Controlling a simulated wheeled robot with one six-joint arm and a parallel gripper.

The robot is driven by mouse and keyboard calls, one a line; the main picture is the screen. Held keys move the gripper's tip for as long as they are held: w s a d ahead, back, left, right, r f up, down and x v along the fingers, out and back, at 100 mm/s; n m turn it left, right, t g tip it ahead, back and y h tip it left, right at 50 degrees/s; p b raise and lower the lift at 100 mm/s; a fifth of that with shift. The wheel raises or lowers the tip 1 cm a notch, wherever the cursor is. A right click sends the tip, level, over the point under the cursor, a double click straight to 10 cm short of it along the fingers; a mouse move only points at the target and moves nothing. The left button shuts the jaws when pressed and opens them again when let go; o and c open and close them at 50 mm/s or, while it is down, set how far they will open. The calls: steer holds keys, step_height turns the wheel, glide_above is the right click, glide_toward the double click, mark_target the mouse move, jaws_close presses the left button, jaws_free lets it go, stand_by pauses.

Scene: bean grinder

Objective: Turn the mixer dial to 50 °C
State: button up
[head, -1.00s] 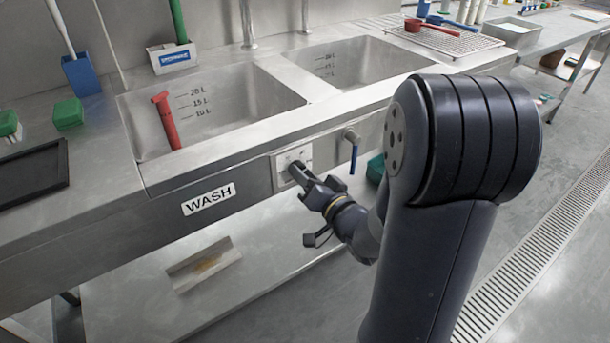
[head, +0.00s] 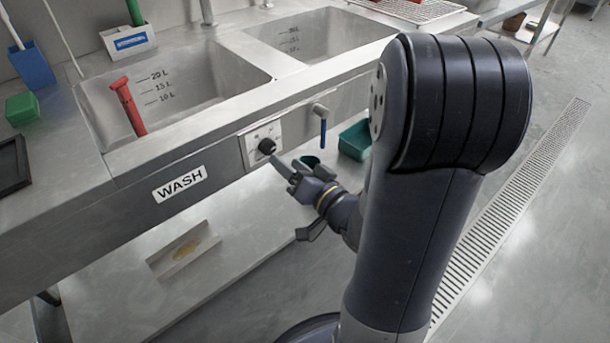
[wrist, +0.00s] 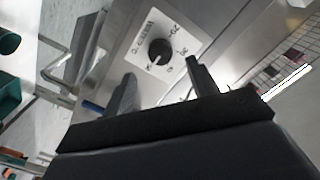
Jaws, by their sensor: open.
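The mixer dial is a black round knob (head: 267,146) on a white marked plate (head: 254,135) on the sink's front panel, right of the WASH label. In the wrist view the knob (wrist: 159,52) sits beyond my fingertips, between them from side to side, with a light pointer line on it. The plate's numbers are partly readable, but I cannot tell the exact setting. My gripper (head: 290,170) is open and empty, just in front of and to the lower right of the knob, apart from it. Its two fingers (wrist: 160,75) also show in the wrist view.
A blue-handled valve (head: 322,125) sticks out of the panel right of the dial. A green bin (head: 355,140) stands behind my arm. The left sink basin (head: 190,85) holds a red tool (head: 129,107). A lower shelf (head: 120,285) runs beneath.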

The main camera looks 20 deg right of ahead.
mark_target(271, 149)
steer(key=shift+v, duration=2.7)
steer(key=shift+b+x, duration=0.35)
steer(key=shift+x, duration=5.15)
